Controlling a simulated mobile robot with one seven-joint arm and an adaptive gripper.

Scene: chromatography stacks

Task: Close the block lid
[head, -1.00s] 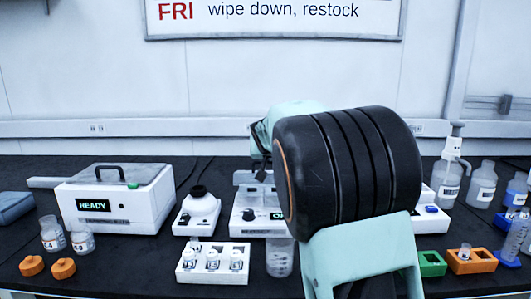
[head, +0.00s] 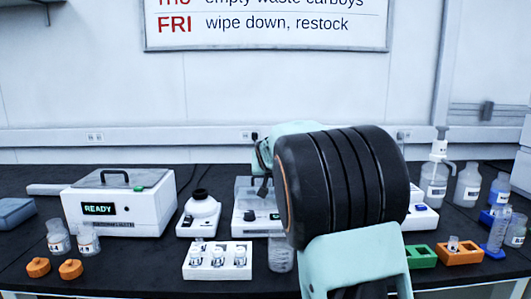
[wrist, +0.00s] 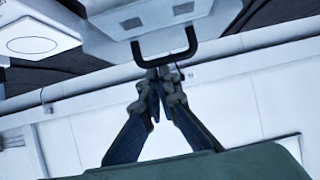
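The white block device (head: 246,222) stands mid-bench in the head view, partly hidden behind my arm. Its raised pale lid part (head: 244,188) shows just left of the arm. In the wrist view a pale lid (wrist: 150,22) with two dark square marks and a black U-shaped handle (wrist: 191,38) fills the top middle. My gripper (wrist: 161,76) has its fingers close together, tips at the handle's crossbar. I cannot tell whether the bar is between them. In the head view my arm hides the gripper's fingers.
A white READY box (head: 125,210) with a black-handled lid stands left. A small white instrument (head: 199,214) and a white vial rack (head: 217,262) are left of my arm. Green (head: 420,256) and orange (head: 459,254) blocks and several bottles are right.

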